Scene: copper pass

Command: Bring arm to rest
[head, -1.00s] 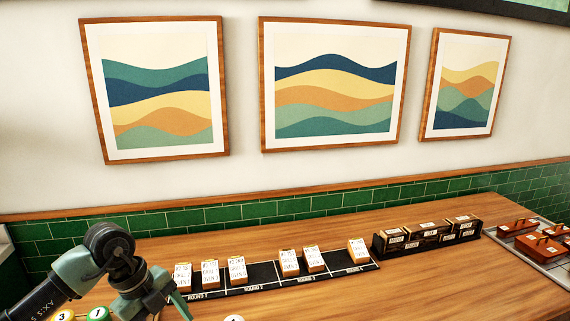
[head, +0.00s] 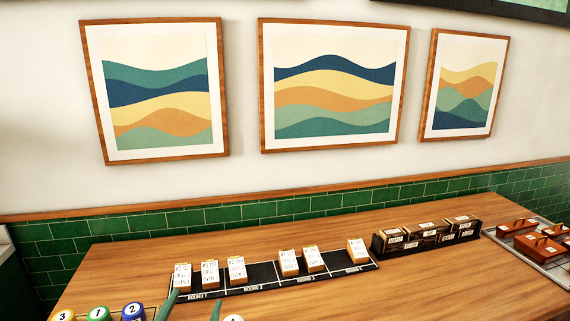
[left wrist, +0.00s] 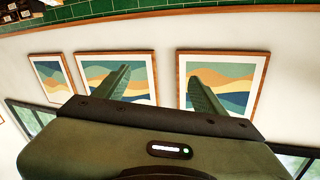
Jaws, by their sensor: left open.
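My left gripper (head: 193,303) shows only as two teal fingertips at the bottom of the head view, spread apart in front of the black strip. In the left wrist view my left gripper (left wrist: 158,85) has its two fingers wide apart with nothing between them. They point toward the wall with the framed pictures. The rest of the left arm is out of the head view. My right gripper is in neither view.
A black strip (head: 262,281) bears several upright ticket blocks. A dark rack (head: 380,247) of boxes stands to its right, then a tray (head: 514,254) with reddish-brown pieces. Numbered round pieces (head: 100,314) sit at lower left. The wooden counter (head: 450,290) is bare at front right.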

